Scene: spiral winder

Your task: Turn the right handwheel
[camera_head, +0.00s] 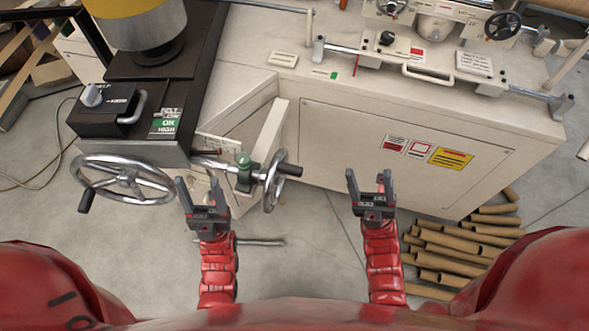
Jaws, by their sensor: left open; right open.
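The right handwheel (272,181) is a small chrome wheel seen nearly edge-on, with a dark handle (288,169) pointing right. It sits on a shaft beside a green fitting (243,162) at the machine's front. A larger chrome handwheel (125,180) with a black handle lies flatter at the left. My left gripper (200,185) is open and empty, between the two wheels in the picture. My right gripper (369,178) is open and empty, to the right of the right handwheel and apart from it.
The cream machine cabinet (330,140) with warning labels stands behind my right gripper. A dark control box (105,108) sits above the large wheel. Several cardboard tubes (455,245) lie on the floor at the right. A metal rod (262,241) shows beside my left arm. Floor between my arms looks mostly clear.

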